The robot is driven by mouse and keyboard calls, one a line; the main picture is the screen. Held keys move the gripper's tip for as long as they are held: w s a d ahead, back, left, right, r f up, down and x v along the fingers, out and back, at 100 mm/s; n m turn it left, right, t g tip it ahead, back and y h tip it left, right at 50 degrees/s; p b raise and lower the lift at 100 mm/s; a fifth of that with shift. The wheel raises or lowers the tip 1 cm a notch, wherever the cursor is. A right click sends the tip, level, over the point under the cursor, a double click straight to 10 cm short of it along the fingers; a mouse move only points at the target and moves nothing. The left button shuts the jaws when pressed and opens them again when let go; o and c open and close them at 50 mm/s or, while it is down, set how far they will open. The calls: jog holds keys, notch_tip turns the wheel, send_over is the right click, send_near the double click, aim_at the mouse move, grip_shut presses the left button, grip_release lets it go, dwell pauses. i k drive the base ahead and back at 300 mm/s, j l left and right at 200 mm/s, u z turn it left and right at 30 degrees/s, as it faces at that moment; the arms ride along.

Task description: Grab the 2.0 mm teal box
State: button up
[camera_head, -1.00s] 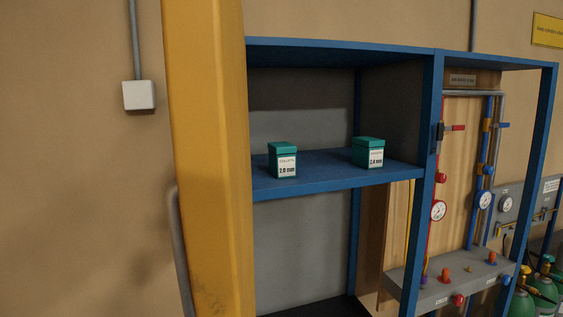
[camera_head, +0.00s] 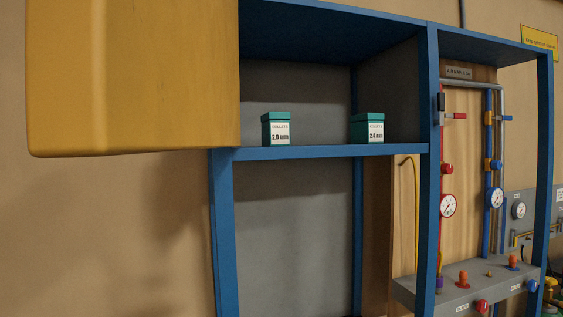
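Two teal boxes with lids and white labels stand upright on the blue shelf (camera_head: 330,152), seen nearly edge-on. The left teal box (camera_head: 276,129) has a label that appears to read 2.0 mm. The right teal box (camera_head: 367,128) has a label that appears to read 2.4 mm, though the small print is unclear. They stand apart, with clear shelf between them. My gripper is not in view, so I cannot see whether it is open or shut.
A large yellow block covers the upper left, close to the camera; I cannot tell whether it is mine. A blue upright (camera_head: 426,170) borders the shelf on the right. Beyond it is a panel with pipes, gauges (camera_head: 447,206) and valves. The compartment below the shelf looks empty.

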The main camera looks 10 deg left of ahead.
aim_at(276, 126)
jog(key=i+l, duration=0.2)
jog(key=i, duration=0.2)
jog(key=i+l+u, duration=0.1)
jog(key=i, duration=0.3)
jog(key=i+l, duration=0.3)
jog(key=i+u, duration=0.05)
jog(key=i, duration=0.05)
